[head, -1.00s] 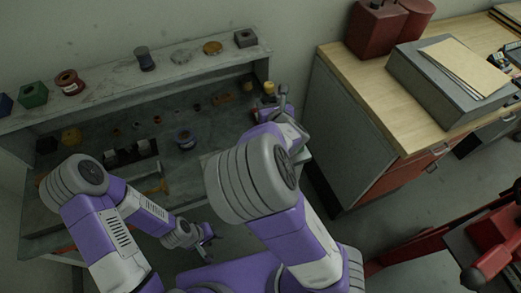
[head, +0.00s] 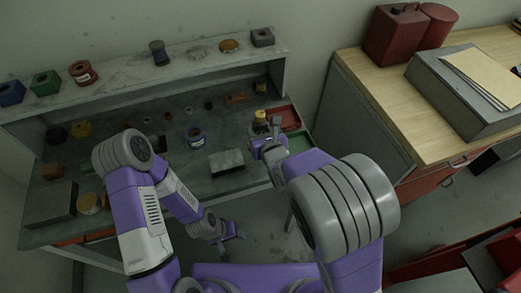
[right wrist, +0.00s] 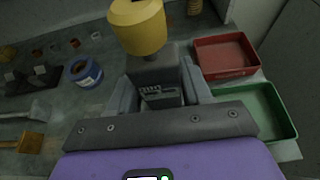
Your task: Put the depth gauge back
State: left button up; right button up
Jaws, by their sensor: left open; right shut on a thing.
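The depth gauge, seemingly the grey block with a yellow cylindrical top (right wrist: 138,27), is between the fingers of my right gripper (right wrist: 160,88) in the right wrist view. A marked, scale-like face shows on its near side. In the head view its yellow top (head: 260,116) stands above my right gripper (head: 268,146), over the right end of the workbench. The fingers hide part of its body, and I cannot tell whether its base touches the bench. My left gripper (head: 226,238) is open and empty, low in front of the bench.
A red tray (right wrist: 225,55) and a green tray (right wrist: 264,112) lie just right of my right gripper. A wooden-topped cabinet (head: 385,105) stands at the right.

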notch_tip(320, 180, down, 7)
jog(key=shift+w+r+b, duration=0.1)
jog(key=shift+r+b, duration=0.1)
jog(key=shift+b, duration=0.85)
jog(key=shift+f, duration=0.15)
jog(key=o, duration=1.3)
